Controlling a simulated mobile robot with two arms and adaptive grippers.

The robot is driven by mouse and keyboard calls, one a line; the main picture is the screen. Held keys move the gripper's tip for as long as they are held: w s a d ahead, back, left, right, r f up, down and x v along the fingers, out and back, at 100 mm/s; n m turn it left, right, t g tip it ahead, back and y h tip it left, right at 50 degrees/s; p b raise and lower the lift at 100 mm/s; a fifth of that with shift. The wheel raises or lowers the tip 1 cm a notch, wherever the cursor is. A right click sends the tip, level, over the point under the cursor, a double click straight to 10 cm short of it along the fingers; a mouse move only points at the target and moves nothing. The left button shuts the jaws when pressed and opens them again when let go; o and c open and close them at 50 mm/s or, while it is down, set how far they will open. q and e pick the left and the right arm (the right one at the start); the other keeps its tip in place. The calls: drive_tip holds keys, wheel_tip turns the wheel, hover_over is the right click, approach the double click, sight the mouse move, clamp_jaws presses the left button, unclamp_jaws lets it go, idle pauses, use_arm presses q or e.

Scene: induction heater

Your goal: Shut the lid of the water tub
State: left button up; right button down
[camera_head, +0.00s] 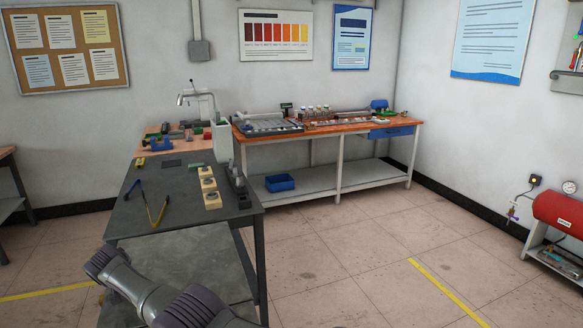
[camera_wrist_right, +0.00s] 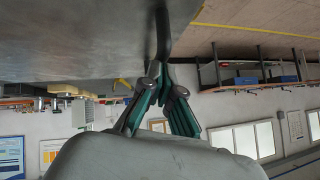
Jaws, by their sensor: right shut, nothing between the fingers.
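I cannot make out a water tub with a lid for certain in either view. In the head view a tall white box-shaped unit (camera_head: 221,141) stands at the right back edge of the dark grey bench (camera_head: 150,220). My right gripper (camera_wrist_right: 163,74) shows in the right wrist view. My left gripper is not in view. One of my arm links crosses the bottom of the head view.
A red tank (camera_head: 560,212) is at the right. The middle floor is clear.

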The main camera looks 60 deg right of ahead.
drive_tip(key=shift+s+a+f, duration=0.15)
drive_tip(key=shift+f, duration=0.25)
drive_tip(key=shift+s+a+f, duration=0.1)
drive_tip(key=shift+s+f, duration=0.05)
drive_tip(key=shift+f, duration=0.25)
drive_tip(key=shift+r, duration=0.1)
drive_tip(key=shift+d+r+p, duration=0.15)
drive_tip(key=shift+r+p, duration=0.15)
drive_tip(key=shift+r, duration=0.05)
drive_tip(key=s+a+r+p, duration=0.2)
drive_tip(key=s+r+p, duration=0.2)
drive_tip(key=r, duration=0.7)
drive_tip(key=shift+s+a+r+p, duration=0.15)
drive_tip(key=shift+s+p, duration=0.15)
drive_tip(key=shift+s, duration=0.95)
